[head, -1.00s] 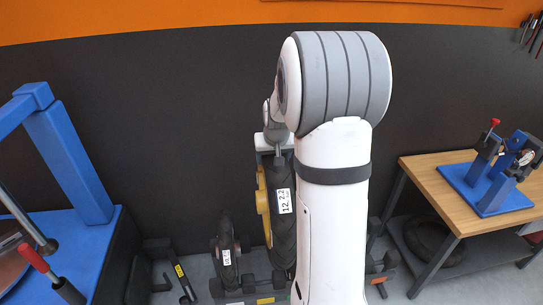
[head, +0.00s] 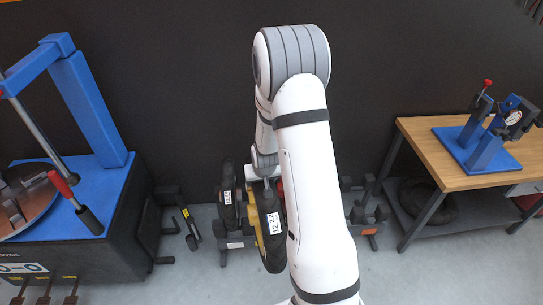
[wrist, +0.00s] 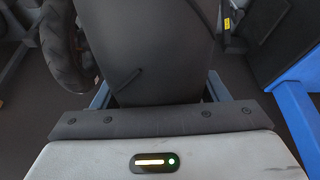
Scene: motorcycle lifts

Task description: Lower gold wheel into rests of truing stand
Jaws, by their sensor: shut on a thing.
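My gripper (head: 264,180) is shut on the tyre of the gold wheel (head: 271,250), a black tyre with a white "12 2.2" label and a strip of gold rim. The wheel hangs upright, edge-on to the head view, partly hidden by my arm. In the wrist view its tyre (wrist: 160,40) fills the space between my blue fingers (wrist: 160,92). The truing stand (head: 478,152), blue with two uprights and a red-tipped handle, stands on the wooden bench at right, well apart from the wheel. Its rests are too small to make out clearly.
Another labelled wheel (head: 229,200) stands close left of the held one, at a floor rack (head: 235,242). A blue tyre machine (head: 95,110) is at far left. The bench (head: 415,137) has a lower shelf holding a tyre (head: 425,198). Floor between rack and bench is partly clear.

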